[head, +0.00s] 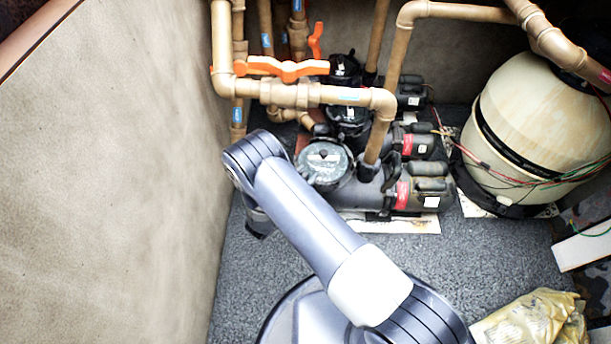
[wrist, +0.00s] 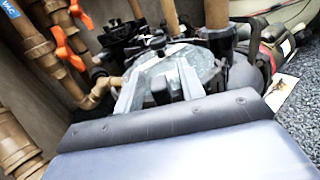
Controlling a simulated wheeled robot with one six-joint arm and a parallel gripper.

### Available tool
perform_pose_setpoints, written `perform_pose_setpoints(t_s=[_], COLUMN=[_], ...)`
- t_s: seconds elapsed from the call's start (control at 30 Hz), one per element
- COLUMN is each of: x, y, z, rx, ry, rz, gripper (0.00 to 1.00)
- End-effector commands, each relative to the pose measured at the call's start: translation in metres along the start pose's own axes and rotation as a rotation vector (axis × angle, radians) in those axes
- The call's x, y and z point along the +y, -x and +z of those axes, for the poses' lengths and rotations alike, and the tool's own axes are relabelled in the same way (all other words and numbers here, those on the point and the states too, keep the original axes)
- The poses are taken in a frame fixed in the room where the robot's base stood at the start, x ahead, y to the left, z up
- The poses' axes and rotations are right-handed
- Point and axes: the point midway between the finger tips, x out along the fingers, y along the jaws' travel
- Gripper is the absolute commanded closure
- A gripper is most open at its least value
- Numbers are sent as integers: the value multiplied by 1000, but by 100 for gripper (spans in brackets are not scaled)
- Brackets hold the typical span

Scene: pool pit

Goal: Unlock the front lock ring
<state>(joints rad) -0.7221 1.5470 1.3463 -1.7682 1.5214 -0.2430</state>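The front pump (head: 400,192) has a round, see-through lid with a dark lock ring (head: 324,163) around it, beside my arm in the head view. In the wrist view the lid (wrist: 150,68) and its ring lie just beyond my gripper (wrist: 158,80). The two grey fingers are spread apart, one on each side of a dark knob-like part; I cannot tell whether they touch the ring. The near side of the ring is hidden by my gripper. In the head view my fingers are hidden behind my arm.
Tan pipes (head: 330,95) with orange valve handles (head: 287,69) stand behind and over the pumps. More pumps (head: 350,118) sit behind the front one. A large tan filter tank (head: 540,115) is at right. A wall (head: 110,170) closes the left.

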Motion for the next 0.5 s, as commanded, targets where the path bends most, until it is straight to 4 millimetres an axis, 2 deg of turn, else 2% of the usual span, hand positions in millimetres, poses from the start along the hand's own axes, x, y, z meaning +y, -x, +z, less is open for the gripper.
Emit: perform_pose_setpoints(t_s=[0.23, 0.5], x=[0, 0], y=[-1, -1], z=[0, 0], rx=[0, 0], ry=[0, 0], rz=[0, 0], gripper=[63, 84])
